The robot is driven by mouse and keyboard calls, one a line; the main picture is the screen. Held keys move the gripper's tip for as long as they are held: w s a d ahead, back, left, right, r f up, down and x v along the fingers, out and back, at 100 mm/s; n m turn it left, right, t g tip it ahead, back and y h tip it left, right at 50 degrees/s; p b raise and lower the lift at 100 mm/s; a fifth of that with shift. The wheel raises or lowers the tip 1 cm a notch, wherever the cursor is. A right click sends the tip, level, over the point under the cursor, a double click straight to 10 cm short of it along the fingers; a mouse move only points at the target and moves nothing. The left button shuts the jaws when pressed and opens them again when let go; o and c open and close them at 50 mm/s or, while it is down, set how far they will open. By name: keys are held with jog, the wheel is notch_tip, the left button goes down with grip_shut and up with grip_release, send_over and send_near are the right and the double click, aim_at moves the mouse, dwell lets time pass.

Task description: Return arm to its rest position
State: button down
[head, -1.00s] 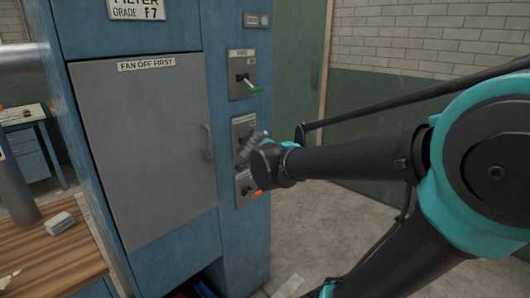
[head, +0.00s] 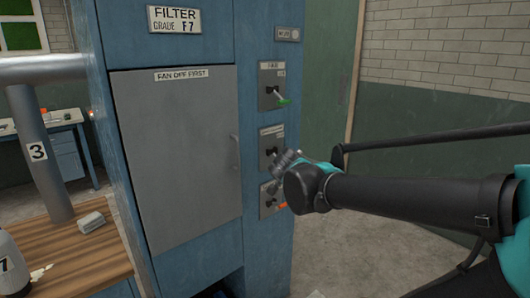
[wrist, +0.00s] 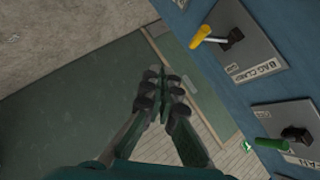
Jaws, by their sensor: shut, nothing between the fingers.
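My gripper (wrist: 163,90) shows in the wrist view with its fingers together and nothing between them. It hangs in the air beside the blue cabinet's switch panel, apart from the levers there. In the head view my arm reaches in from the right, and its end (head: 286,160) overlaps the lower part of the panel. The fingers are small there and partly hidden by the wrist.
The blue cabinet (head: 175,50) has a shut grey door (head: 180,150). A green-handled lever (head: 283,99) and an orange-handled lever (head: 282,205) sit on its side; a yellow-handled lever (wrist: 201,36) shows in the wrist view. A wooden bench (head: 75,255) stands left. Floor at right is clear.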

jog(key=s+d+f+n+g+y, duration=0.1)
jog(key=s+f+n+g+y, duration=0.1)
jog(key=s+f+n, duration=0.5)
jog(key=s+d+f+n+g+y, duration=0.1)
jog(key=s+f+n+g, duration=0.4)
jog(key=s+f, duration=0.6)
notch_tip(320, 180, down, 5)
jog(key=shift+s+d+f+n+y, duration=0.15)
jog(key=shift+d+n+y, duration=0.3)
jog(key=shift+n, duration=0.55)
